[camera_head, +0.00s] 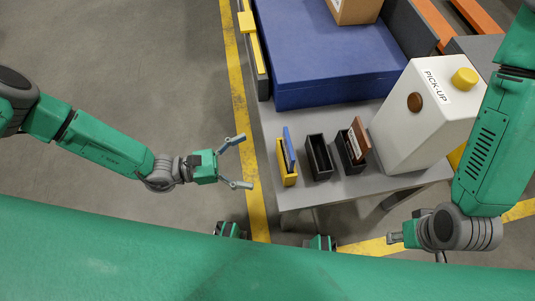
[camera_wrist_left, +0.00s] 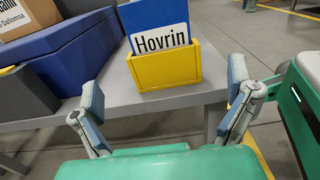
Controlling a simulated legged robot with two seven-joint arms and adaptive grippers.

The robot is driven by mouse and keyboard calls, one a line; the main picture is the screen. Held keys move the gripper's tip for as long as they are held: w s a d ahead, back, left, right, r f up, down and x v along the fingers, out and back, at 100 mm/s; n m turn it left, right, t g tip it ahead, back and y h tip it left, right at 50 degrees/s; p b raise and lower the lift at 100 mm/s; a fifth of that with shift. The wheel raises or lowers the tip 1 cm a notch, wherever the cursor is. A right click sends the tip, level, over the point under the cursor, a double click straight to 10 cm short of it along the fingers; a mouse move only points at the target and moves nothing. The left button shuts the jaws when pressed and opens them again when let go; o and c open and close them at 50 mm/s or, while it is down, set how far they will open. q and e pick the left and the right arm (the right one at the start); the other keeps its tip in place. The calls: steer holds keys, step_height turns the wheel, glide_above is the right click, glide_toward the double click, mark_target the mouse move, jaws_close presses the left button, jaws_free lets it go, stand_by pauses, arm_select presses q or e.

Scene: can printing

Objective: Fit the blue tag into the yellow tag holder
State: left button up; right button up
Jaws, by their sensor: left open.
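The blue tag (camera_head: 289,146) stands in the yellow tag holder (camera_head: 287,177) at the table's left front corner. In the left wrist view the tag (camera_wrist_left: 158,18) shows a white label reading "Hovrin". Its lower part is hidden by the front wall of the holder (camera_wrist_left: 165,68); I cannot tell how deep it sits. My left gripper (camera_head: 242,162) is open and empty, left of the holder and apart from it. In the left wrist view the holder stands beyond and between its spread fingers. My right gripper (camera_head: 398,238) is low at the right, partly seen; its fingers are unclear.
An empty black holder (camera_head: 319,157) and a black holder (camera_head: 347,153) with a brown tag (camera_head: 359,138) stand to the right. A white pick-up box (camera_head: 420,120) and a large blue case (camera_head: 325,55) crowd the table. Floor left of it is clear.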

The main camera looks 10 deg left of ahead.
arm_select(q)
steer(key=shift+v, duration=1.8)
